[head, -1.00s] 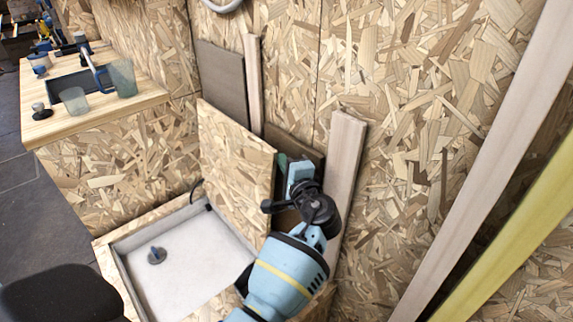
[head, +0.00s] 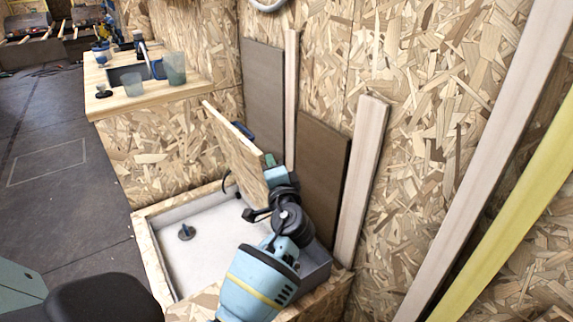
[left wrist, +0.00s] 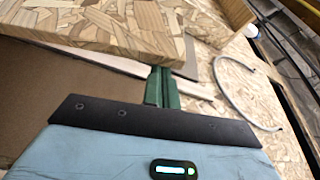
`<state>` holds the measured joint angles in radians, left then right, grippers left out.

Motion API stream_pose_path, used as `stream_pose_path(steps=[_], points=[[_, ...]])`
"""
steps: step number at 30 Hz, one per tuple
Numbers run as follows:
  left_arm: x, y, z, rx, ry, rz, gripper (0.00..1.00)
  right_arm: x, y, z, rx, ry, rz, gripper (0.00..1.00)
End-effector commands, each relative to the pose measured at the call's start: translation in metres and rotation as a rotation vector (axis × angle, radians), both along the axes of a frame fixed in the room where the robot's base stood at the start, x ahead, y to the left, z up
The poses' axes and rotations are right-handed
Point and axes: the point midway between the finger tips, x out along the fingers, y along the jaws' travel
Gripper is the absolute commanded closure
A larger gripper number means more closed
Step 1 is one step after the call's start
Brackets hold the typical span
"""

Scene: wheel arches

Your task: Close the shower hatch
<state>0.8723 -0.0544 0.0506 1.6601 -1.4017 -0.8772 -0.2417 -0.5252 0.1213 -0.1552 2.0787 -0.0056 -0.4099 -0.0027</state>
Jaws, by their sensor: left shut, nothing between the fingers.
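The shower hatch (head: 232,140) is a chipboard panel, raised and tilted over the open shower box, with its thick top edge showing. The white shower tray (head: 212,222) lies uncovered below it. My left gripper (head: 270,160) is at the hatch's near right end, on the wall side. In the left wrist view its green fingers (left wrist: 162,88) are shut and empty, close to the edge of the hatch (left wrist: 110,28); whether they touch it I cannot tell. My right gripper is not in view.
Brown panels (head: 322,170) and a pale board (head: 362,180) lean on the chipboard wall behind the box. A wooden counter (head: 135,100) with cups and a sink stands at the back left. The dark floor (head: 60,180) on the left is clear.

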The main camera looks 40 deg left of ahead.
Motion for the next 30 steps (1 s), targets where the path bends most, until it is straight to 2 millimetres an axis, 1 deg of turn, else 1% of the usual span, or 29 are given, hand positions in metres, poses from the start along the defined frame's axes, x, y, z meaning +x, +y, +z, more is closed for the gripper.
stream_pose_path(steps=[3, 9, 15, 21, 30], points=[[-0.019, 0.009, -0.007, -0.013, -0.036, 0.003, 1.0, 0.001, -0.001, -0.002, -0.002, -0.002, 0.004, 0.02], [-0.055, 0.022, -0.019, -0.012, -0.033, 0.003, 1.0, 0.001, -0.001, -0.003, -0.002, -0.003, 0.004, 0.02], [-0.082, 0.032, -0.031, -0.011, -0.032, 0.002, 1.0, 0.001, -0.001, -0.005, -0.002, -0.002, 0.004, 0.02], [-0.096, 0.037, -0.039, -0.012, -0.034, 0.002, 1.0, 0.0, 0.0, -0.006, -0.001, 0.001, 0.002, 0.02], [-0.1, 0.038, -0.04, -0.012, -0.035, 0.001, 1.0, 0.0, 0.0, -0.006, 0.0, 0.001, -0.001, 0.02]])
